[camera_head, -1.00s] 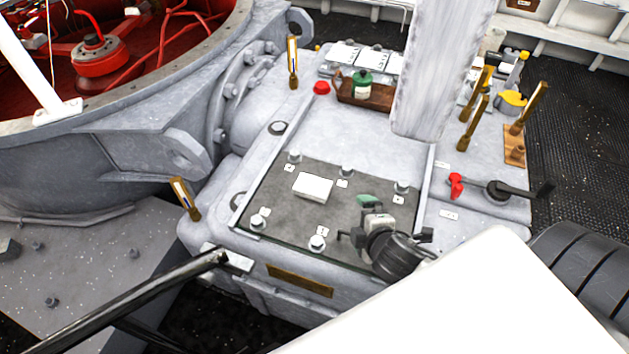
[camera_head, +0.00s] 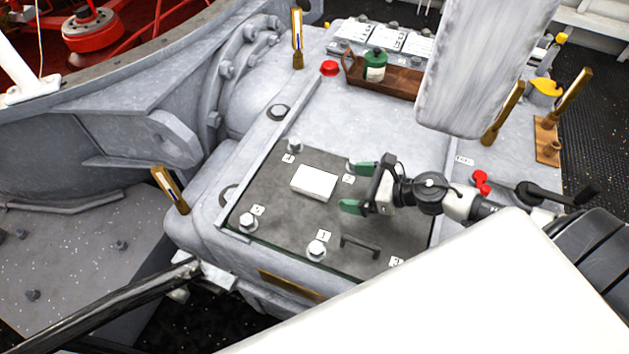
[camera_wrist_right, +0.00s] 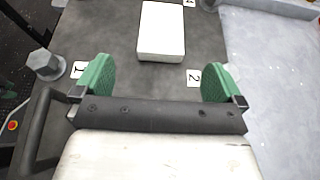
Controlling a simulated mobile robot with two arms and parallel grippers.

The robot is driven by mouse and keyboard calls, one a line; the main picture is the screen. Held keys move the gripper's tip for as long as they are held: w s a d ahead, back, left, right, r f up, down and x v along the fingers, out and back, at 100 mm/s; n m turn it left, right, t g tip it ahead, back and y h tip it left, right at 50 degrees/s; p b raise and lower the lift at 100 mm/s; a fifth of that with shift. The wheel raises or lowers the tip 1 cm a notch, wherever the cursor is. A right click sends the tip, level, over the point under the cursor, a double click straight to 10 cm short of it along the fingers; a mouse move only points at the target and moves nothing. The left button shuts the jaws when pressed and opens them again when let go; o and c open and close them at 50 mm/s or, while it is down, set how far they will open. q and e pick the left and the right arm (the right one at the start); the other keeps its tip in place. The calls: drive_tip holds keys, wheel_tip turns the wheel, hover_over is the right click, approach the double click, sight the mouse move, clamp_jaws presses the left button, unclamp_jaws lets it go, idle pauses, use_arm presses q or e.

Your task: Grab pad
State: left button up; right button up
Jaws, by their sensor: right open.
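The pad is a white rectangular block (camera_head: 313,182) lying on the dark grey plate (camera_head: 275,205) of the machine. My right gripper (camera_head: 354,187) is open and empty, just to the right of the pad, with its green fingertips pointing toward it. In the right wrist view the pad (camera_wrist_right: 162,31) lies ahead of the two green fingers (camera_wrist_right: 160,82), roughly centred between them and apart from them. My left gripper is not in view.
Bolts (camera_head: 317,249) with small number labels stand around the plate. A black handle (camera_head: 361,245) rises from the plate's near part. A wooden tray (camera_head: 400,83) with a green-topped bottle (camera_head: 375,65) stands behind, near a red button (camera_head: 329,68).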

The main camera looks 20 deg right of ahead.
sight(323, 183)
drive_tip(key=shift+x, duration=1.1)
drive_tip(key=shift+w+a+f+p, duration=0.1)
drive_tip(key=shift+w+a+p, duration=0.1)
drive_tip(key=shift+w+p, duration=0.15)
drive_tip(key=shift+w+a, duration=0.25)
drive_tip(key=shift+w, duration=0.05)
drive_tip(key=p+x, duration=0.1)
drive_tip(key=x, duration=0.2)
drive_tip(key=shift+w+a+f, duration=0.15)
drive_tip(key=shift+w+f, duration=0.05)
drive_tip(key=shift+w, duration=0.05)
drive_tip(key=shift+w+a+f, duration=0.25)
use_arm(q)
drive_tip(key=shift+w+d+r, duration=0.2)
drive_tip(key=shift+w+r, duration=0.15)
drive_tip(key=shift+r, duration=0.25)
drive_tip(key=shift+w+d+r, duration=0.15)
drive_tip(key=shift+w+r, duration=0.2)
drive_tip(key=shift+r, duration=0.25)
use_arm(e)
drive_tip(key=shift+c, duration=0.3)
drive_tip(key=shift+c, duration=1.1)
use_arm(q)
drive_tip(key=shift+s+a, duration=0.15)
use_arm(e)
drive_tip(key=c, duration=0.7)
